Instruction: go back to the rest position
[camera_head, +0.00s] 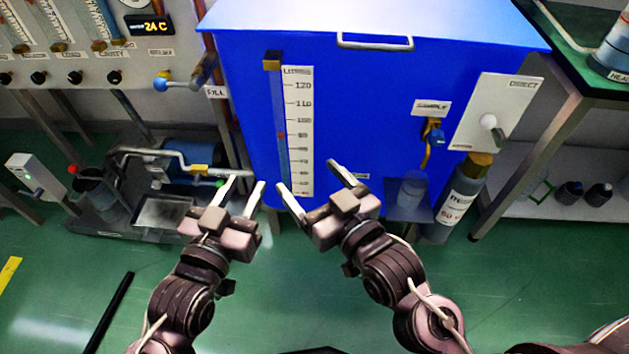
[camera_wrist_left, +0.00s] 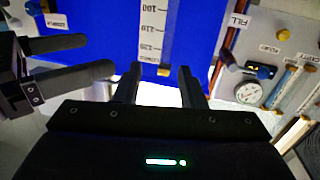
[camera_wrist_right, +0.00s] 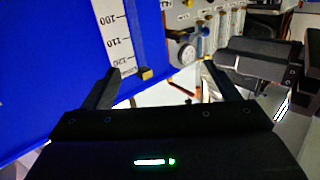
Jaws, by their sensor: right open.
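My left gripper (camera_head: 244,192) is in front of the blue tank (camera_head: 370,90), near its lower left corner. Its two fingers are apart with nothing between them, and they also show in the left wrist view (camera_wrist_left: 160,82). My right gripper (camera_head: 308,178) is to its right, in front of the tank's scale. Its fingers are spread and empty, and they show in the right wrist view (camera_wrist_right: 165,80). The two grippers are close side by side and do not touch.
The tank carries a level scale (camera_head: 300,130), a sample tap (camera_head: 433,135) and a white panel (camera_head: 497,112). A pump rig (camera_head: 165,190) is at the left. A green-topped bench (camera_head: 575,70) is at the right. Green floor (camera_head: 270,300) lies open below.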

